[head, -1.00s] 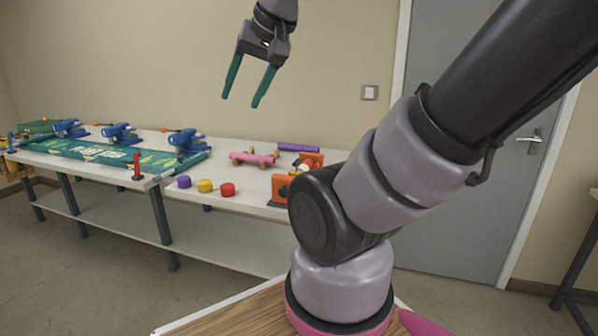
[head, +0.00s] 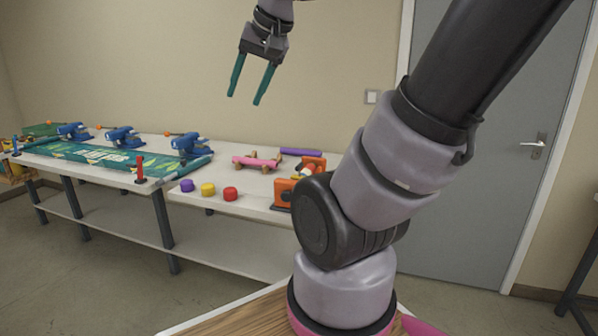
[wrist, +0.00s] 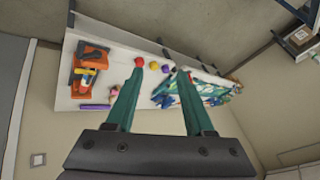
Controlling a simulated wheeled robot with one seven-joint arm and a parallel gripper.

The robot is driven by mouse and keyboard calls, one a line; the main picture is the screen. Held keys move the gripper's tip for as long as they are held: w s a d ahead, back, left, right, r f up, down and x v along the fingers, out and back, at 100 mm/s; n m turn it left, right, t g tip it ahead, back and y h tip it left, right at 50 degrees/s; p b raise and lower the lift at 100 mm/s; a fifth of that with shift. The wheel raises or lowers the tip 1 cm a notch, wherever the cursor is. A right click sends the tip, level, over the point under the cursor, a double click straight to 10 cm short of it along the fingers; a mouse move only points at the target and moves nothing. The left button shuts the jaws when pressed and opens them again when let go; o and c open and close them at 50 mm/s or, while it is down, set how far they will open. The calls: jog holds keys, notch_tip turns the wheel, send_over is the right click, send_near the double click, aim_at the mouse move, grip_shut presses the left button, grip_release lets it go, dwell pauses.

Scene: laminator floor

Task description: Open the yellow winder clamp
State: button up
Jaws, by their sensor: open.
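My gripper (head: 245,99) is open and empty, its two green fingers pointing down, high above the white table. It also shows in the wrist view (wrist: 161,68), with nothing between the fingers. I cannot clearly make out a yellow winder clamp. A yellow part (head: 13,176) shows at the far left edge in the head view, cut off and too small to tell what it is. Several blue clamp-like devices with orange knobs, one of them the nearest blue device (head: 190,146), stand along the back of the green printed sheet (head: 95,156). My gripper is well apart from all of these.
The white table (head: 240,202) holds purple, yellow (head: 208,189) and red (head: 231,194) round pieces, a pink piece (head: 257,162), a purple roll (head: 300,152) and orange devices (head: 284,194). A red post (head: 140,168) stands at the sheet's near corner. Floor is clear in front.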

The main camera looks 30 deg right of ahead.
jog(key=w+d+f+m+g, duration=0.1)
jog(key=w+d+m, duration=0.1)
jog(key=w+d, duration=0.6)
jog(key=m+g, duration=0.4)
send_over(298, 166)
jog(key=s+d, duration=0.1)
jog(key=s, duration=0.1)
jog(key=s+d+x, duration=0.2)
jog(key=x, duration=0.9)
jog(key=s+d+f+x, duration=0.1)
jog(key=x, duration=1.6)
jog(key=d+x, duration=0.1)
jog(key=x, duration=0.3)
jog(key=shift+w, duration=0.3)
grip_shut()
jog(key=shift+r, duration=0.1)
